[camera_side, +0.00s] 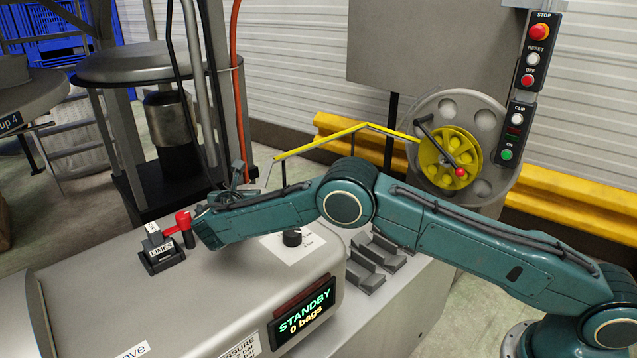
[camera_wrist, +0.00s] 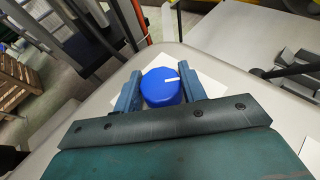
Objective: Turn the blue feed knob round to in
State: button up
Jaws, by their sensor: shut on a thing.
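The blue feed knob (camera_wrist: 162,88) shows in the wrist view as a round blue cap with a white pointer line. The line points to the right and slightly up in that picture. My gripper (camera_wrist: 161,91) is shut on the knob, with one finger on each side of it. A white label plate (camera_wrist: 205,84) lies under the knob; its words are covered or cannot be read. In the side view my arm's end reaches the left part of the machine top, and the knob is hidden behind it.
A red-handled lever (camera_side: 184,222) and a small label block (camera_side: 159,250) stand just left of my wrist. A black knob (camera_side: 292,238) sits on the machine top below my arm.

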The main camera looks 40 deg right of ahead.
jog(key=shift+w+r+m+g+h, duration=0.3)
jog(key=shift+m+g+h, duration=0.1)
jog(key=shift+m+g, duration=0.1)
jog(key=shift+s+a+f+m+g+h, duration=0.1)
jog(key=shift+s+f+m+g+h, duration=0.05)
jog(key=shift+s+m+g+h, duration=0.2)
dwell(0.4)
jog(key=o, duration=0.9)
jog(key=shift+o, duration=0.4)
jog(key=shift+f, duration=0.1)
jog(key=shift+v, duration=0.85)
jog(key=r, duration=0.4)
jog(key=a+r, duration=0.1)
jog(key=r, duration=0.1)
jog(key=shift+s+r, duration=0.15)
jog(key=shift+s, duration=0.15)
jog(key=shift+r, duration=0.65)
